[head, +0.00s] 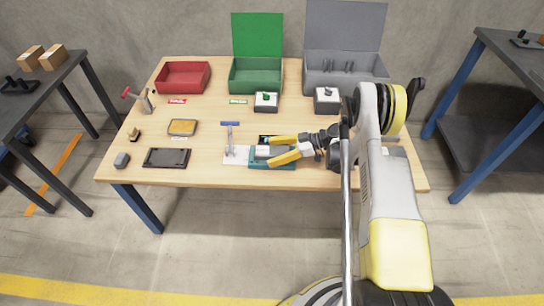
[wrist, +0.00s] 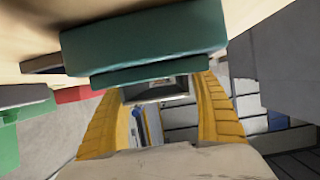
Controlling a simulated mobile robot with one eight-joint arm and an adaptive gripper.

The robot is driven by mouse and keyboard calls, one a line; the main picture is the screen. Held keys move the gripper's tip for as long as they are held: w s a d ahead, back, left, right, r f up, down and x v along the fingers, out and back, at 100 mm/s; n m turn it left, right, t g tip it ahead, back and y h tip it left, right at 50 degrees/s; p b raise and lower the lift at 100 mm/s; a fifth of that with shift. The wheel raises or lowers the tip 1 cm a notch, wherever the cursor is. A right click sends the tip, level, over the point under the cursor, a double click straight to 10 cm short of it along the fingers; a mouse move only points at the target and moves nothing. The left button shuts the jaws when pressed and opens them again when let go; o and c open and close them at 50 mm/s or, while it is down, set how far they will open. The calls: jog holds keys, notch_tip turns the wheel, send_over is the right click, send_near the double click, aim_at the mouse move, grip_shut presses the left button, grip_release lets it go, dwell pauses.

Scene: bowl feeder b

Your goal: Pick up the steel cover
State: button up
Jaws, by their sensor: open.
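A light grey block-like piece (head: 262,150), which may be the steel cover, sits at the teal fixture (head: 285,163) near the table's front edge. My gripper (head: 271,151) is open, with its two yellow fingers pointing left over the fixture and the tips by this piece. In the wrist view, the teal fixture (wrist: 145,40) fills the top, and a grey hollow-looking part (wrist: 160,91) shows between the spread fingers (wrist: 162,88). I cannot tell whether either finger touches it. My fingers and wrist hide part of the fixture.
A clamp with a blue handle (head: 229,125) stands just left of the fixture. Red (head: 183,78), green (head: 257,75) and grey (head: 345,75) bins line the back. A black tray (head: 167,158) and a tan-topped box (head: 182,127) lie left.

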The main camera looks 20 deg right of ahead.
jog(key=c, duration=1.5)
jog(key=shift+r, duration=0.1)
